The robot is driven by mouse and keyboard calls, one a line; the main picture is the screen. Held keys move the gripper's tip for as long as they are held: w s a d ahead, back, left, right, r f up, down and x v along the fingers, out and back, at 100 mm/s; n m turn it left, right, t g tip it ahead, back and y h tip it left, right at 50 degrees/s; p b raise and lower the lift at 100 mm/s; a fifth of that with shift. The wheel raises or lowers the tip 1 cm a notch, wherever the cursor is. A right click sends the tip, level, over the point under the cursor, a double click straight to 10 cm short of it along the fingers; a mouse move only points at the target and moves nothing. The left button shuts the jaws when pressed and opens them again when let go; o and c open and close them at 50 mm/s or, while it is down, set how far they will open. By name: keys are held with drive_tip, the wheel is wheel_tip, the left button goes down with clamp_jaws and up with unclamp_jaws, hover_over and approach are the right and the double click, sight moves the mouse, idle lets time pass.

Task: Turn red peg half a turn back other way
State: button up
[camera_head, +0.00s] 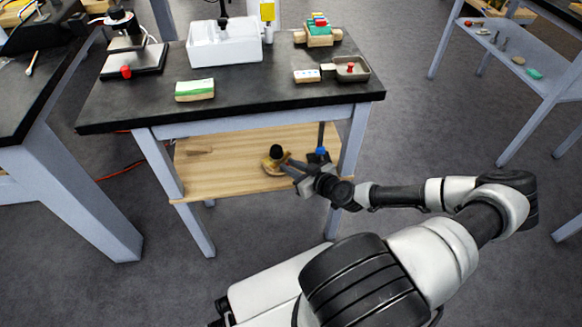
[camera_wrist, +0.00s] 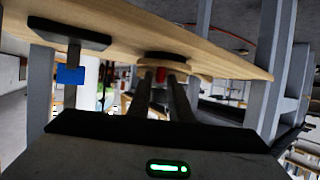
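A small red piece, which looks like the red peg (camera_wrist: 161,76), shows between my gripper's fingertips in the wrist view. It sits at a round wooden base by the lower shelf. In the head view, that round base (camera_head: 268,164) is on the wooden shelf under the table, with a dark knob-like top; the red is not visible there. My gripper (camera_head: 286,163) reaches in from the right to it, and its fingers (camera_wrist: 163,80) stand either side of the red piece. Whether they touch it is unclear.
The wooden shelf (camera_head: 215,175) appears inverted in the wrist view. A dark post with a blue block (camera_head: 320,152) stands right of the round base, close to my gripper. The black tabletop (camera_head: 245,92) is overhead, with a tray (camera_head: 350,77) holding another red piece. Left shelf area is mostly free.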

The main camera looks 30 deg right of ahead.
drive_tip(key=shift+w, duration=0.1)
clamp_jaws()
drive_tip(key=shift+a+r+p, duration=0.1)
drive_tip(key=shift+a+p, duration=0.1)
drive_tip(key=shift+p, duration=0.25)
